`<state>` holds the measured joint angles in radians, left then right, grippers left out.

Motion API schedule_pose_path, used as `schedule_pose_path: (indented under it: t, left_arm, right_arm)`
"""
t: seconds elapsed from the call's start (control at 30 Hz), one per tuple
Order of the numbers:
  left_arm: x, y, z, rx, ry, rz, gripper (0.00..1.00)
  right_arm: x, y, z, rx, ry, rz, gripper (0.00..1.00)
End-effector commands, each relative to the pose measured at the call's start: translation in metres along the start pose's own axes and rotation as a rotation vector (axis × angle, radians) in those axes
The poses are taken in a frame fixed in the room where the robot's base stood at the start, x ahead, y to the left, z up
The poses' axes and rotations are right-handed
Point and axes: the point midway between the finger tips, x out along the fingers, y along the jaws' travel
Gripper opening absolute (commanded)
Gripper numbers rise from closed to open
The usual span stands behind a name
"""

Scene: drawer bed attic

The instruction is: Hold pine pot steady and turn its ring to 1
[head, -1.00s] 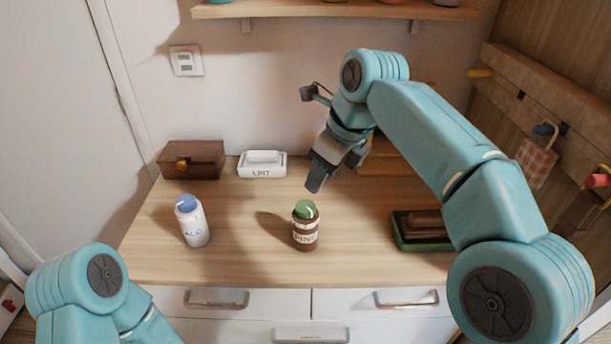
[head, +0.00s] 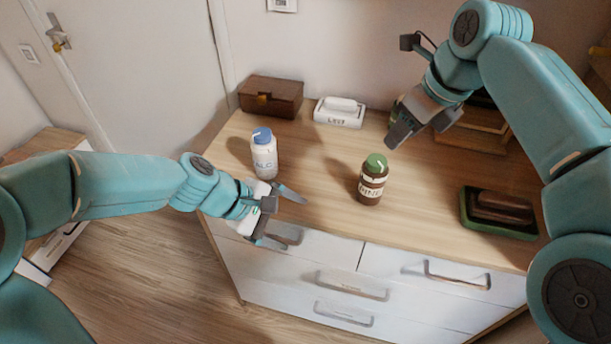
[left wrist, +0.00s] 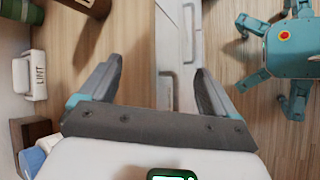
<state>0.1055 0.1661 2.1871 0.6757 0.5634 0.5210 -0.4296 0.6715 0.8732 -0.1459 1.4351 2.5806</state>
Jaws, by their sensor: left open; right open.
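The pine pot (head: 372,182) is a small brown jar with a pale label and a green top (head: 376,162) bearing a white mark. It stands upright on the dresser top. My left gripper (head: 282,218) is open and empty at the dresser's front edge, left of the pot and apart from it. In the left wrist view its two fingers (left wrist: 153,85) are spread with nothing between them. My right gripper (head: 418,138) is open above the dresser, behind and to the right of the pot, not touching it. The ring's setting is too small to read.
A white bottle with a blue cap (head: 264,155) stands left of the pot, near my left gripper. A brown box (head: 271,97) and a white LINT box (head: 339,113) sit at the back. A green tray (head: 480,226) with brown blocks lies at the right. Drawer handles (head: 352,287) project in front.

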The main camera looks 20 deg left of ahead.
Motion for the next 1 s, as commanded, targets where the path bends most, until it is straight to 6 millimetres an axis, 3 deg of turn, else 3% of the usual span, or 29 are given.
schedule_pose_path:
  t: [0.2, 0.4, 0.53, 0.67, 1.0]
  left_arm:
    - [0.011, 0.048, 0.002, -0.479, -0.220, 0.077, 0.91]
    - [0.010, 0.085, -0.001, -0.766, -0.390, 0.133, 0.91]
    - [0.013, 0.094, 0.000, -0.820, -0.427, 0.142, 0.91]
    - [0.029, 0.099, 0.006, -0.822, -0.429, 0.141, 0.91]
    - [0.097, 0.119, 0.029, -0.819, -0.426, 0.139, 0.91]
  right_arm:
    - [0.001, -0.001, 0.000, 0.000, 0.001, 0.000, 0.43]
    - [0.000, -0.001, 0.000, 0.000, 0.000, 0.000, 0.43]
    - [0.000, -0.001, 0.000, 0.000, 0.001, 0.000, 0.43]
    - [0.000, -0.001, 0.000, 0.000, 0.001, 0.000, 0.43]
    - [0.000, -0.001, 0.000, 0.000, 0.001, 0.000, 0.43]
